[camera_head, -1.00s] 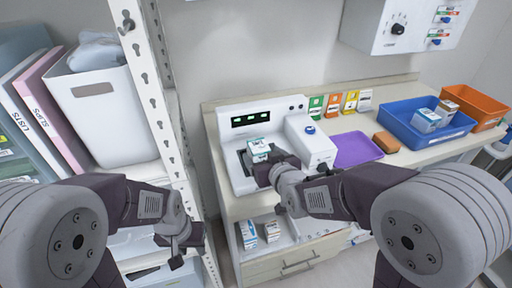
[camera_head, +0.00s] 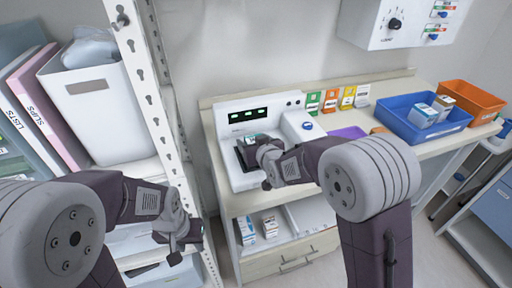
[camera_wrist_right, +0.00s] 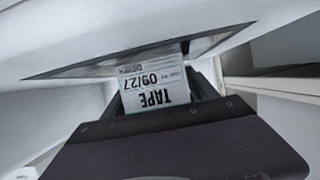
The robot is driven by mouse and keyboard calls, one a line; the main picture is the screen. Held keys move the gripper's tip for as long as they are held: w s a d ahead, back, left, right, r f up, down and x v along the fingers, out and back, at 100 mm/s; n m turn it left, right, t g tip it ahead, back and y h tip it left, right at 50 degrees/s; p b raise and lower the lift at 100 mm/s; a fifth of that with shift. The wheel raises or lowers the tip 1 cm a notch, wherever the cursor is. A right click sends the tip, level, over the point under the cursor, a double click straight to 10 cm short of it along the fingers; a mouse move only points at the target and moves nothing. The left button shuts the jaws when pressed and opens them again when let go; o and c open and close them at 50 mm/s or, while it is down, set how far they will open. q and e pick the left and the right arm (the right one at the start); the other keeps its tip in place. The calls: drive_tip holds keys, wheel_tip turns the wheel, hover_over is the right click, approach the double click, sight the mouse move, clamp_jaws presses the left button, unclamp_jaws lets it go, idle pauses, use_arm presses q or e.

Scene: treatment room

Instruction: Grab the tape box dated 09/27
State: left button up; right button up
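The tape box (camera_wrist_right: 155,88) is white, and its label reads "TAPE 09/27", upside down in the right wrist view. In the head view, only a small part of a box (camera_head: 250,140) shows at the dark recess of the white machine (camera_head: 226,127), mostly behind my right gripper. My right gripper (camera_head: 262,152) is at the recess. In the right wrist view, its two fingers (camera_wrist_right: 155,105) stand on either side of the tape box, very close to it. I cannot tell whether they press on it. My left gripper (camera_head: 180,243) hangs empty in front of the shelf; its finger gap is unclear.
A purple tray (camera_head: 349,132), a blue bin (camera_head: 398,125) with boxes and an orange bin (camera_head: 470,98) stand right of the machine. Small boxes (camera_head: 269,226) sit in the compartment below. A white shelf post (camera_head: 150,100) stands close on the left.

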sight(253, 136)
drive_tip(key=c, duration=1.1)
wheel_tip(253, 136, up, 9)
drive_tip(key=shift+r+p, duration=0.1)
drive_tip(key=shift+p, duration=0.95)
drive_tip(key=shift+r, duration=0.4)
